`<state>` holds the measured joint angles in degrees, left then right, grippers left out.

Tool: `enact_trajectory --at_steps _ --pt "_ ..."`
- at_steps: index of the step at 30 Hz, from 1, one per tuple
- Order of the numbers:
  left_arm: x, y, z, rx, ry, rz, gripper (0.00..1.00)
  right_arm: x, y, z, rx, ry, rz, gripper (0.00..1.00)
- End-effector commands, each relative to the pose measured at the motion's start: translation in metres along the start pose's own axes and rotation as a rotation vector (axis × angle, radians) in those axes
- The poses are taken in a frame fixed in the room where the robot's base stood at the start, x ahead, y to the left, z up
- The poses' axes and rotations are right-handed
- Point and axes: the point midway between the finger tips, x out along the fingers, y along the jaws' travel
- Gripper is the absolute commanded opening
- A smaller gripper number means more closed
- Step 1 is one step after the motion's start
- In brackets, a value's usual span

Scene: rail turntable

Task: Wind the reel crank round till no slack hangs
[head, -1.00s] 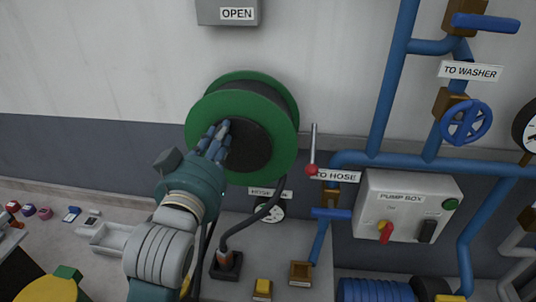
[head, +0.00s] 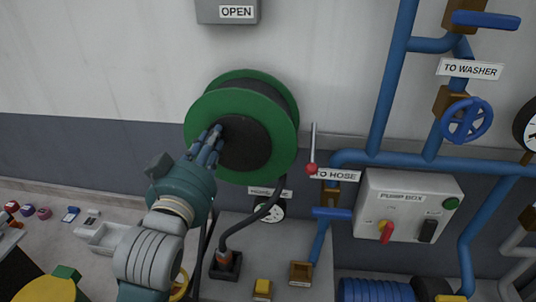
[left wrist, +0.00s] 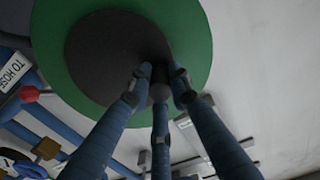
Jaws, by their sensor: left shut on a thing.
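The hose reel (head: 250,143) is on the wall, with a green flange and a black middle disc. My left gripper (head: 212,143) is at the left part of the disc. In the left wrist view its three fingers close round a small dark crank knob (left wrist: 160,93) in front of the reel (left wrist: 100,55). The fingers hide most of the crank. A black hose (head: 268,210) hangs from the reel's lower right and bends down to a dark floor fitting (head: 226,262). My right gripper is not in view.
A red-knobbed lever (head: 312,168) and blue pipes (head: 394,85) stand right of the reel, beside the pump box (head: 408,205). A gauge (head: 270,210) sits behind the hose. A grey tray (head: 108,236) lies at lower left. The wall left of the reel is clear.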

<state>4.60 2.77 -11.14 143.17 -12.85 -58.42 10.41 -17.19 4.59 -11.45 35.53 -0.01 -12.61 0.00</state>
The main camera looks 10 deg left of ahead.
Motion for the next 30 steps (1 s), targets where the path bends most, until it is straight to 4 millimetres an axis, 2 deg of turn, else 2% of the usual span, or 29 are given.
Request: enact_trajectory --at_steps 1,11,21,30 --pt "0.001 0.000 0.010 0.001 -0.017 0.003 0.00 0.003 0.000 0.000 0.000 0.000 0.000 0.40" --pt "0.001 -0.001 0.008 -0.001 -0.010 0.005 0.00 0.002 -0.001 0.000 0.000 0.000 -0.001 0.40" --pt "0.001 -0.005 0.021 -0.001 -0.010 0.006 0.00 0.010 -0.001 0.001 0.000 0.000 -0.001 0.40" --pt "0.001 -0.006 0.021 -0.001 -0.009 0.005 0.00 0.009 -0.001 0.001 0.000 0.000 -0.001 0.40"
